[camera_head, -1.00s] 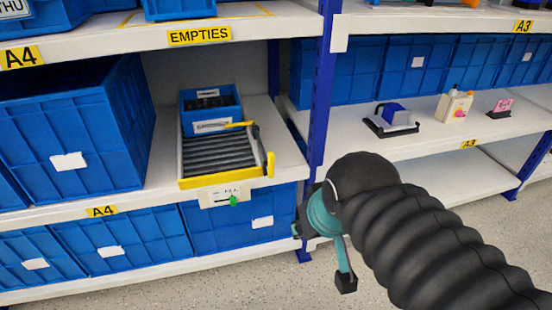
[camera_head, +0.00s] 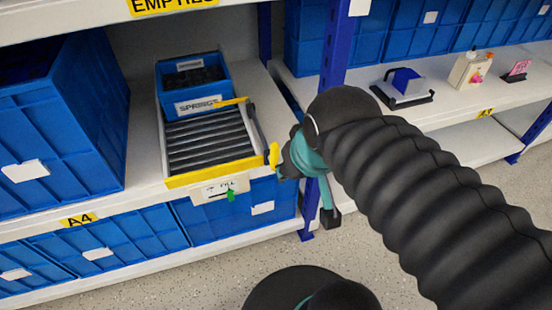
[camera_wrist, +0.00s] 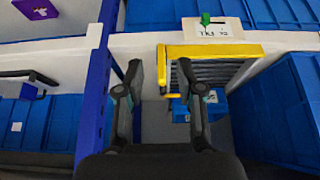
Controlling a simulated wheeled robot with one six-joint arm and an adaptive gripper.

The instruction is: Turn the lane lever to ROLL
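The roller lane (camera_head: 208,140) has dark rollers in a yellow-edged frame on the shelf. A yellow lever-like piece (camera_head: 273,155) stands at its front right corner; it also shows in the wrist view (camera_wrist: 162,69). A white label plate (camera_head: 212,190) hangs below the lane's front, with a small green piece (camera_head: 231,195) at its lower edge. Its lettering is too small to read surely. My gripper (camera_wrist: 160,62) is open, its two fingers apart, with the yellow piece appearing between the fingertips. I cannot tell whether they touch. In the head view the fingers are mostly hidden.
A blue bin labelled SPRINGS (camera_head: 192,88) sits at the back of the lane. Blue bins fill the shelf below.

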